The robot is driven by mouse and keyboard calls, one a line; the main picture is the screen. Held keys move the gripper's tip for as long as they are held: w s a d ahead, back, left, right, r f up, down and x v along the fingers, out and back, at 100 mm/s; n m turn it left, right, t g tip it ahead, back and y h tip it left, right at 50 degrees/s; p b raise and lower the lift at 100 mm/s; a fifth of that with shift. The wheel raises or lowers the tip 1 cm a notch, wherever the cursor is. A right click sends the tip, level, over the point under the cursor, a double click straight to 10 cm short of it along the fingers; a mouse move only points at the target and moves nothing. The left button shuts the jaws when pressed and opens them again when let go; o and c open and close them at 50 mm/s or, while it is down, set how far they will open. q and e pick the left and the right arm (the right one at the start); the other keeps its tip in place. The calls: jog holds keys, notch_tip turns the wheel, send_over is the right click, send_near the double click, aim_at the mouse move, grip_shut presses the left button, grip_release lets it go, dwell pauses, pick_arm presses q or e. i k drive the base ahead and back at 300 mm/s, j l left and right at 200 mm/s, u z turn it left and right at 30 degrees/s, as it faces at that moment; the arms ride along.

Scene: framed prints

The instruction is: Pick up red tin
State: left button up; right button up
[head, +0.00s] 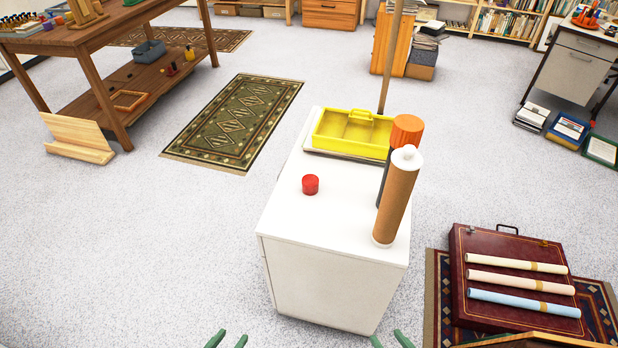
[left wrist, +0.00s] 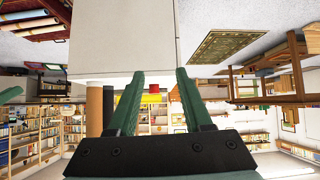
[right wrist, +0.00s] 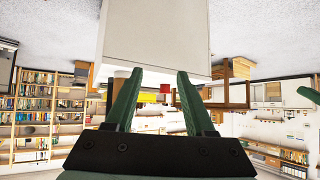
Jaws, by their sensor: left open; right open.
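The red tin (head: 311,184) is a small red cylinder standing on the white cabinet top (head: 290,215), left of the middle. It also shows upside down between the fingers in the left wrist view (left wrist: 154,88) and the right wrist view (right wrist: 165,88). My left gripper (head: 228,340) is open and empty in front of the cabinet, at the bottom edge of the head view. My right gripper (head: 390,340) is open and empty at the bottom edge, further right. Both grippers are well apart from the tin, on the near side of the cabinet.
A yellow tray (head: 334,146) lies at the back of the cabinet top. A brown tube with white cap (head: 396,200) and a dark orange-capped cylinder (head: 407,132) stand on the right side. The top around the tin is clear. A maroon case (head: 470,240) with rolls lies right on the floor.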

aim_at(310, 183)
jog(key=i+j+z, duration=0.1)
jog(key=j, duration=0.3)
jog(key=i+j, duration=0.15)
jog(key=j, duration=0.25)
jog(key=i+j+z, duration=0.3)
jog(key=j, duration=0.25)
jog(key=j+z, duration=0.15)
jog(key=i+j+z, duration=0.15)
jog(key=j, duration=0.15)
jog(key=i+j+z, duration=0.1)
jog(key=j, duration=0.25)
jog(key=i+j+z, duration=0.15)
jog(key=j, duration=0.2)
jog(key=i+j+z, duration=0.2)
jog(key=i+j, duration=0.2)
jog(key=j, duration=0.1)
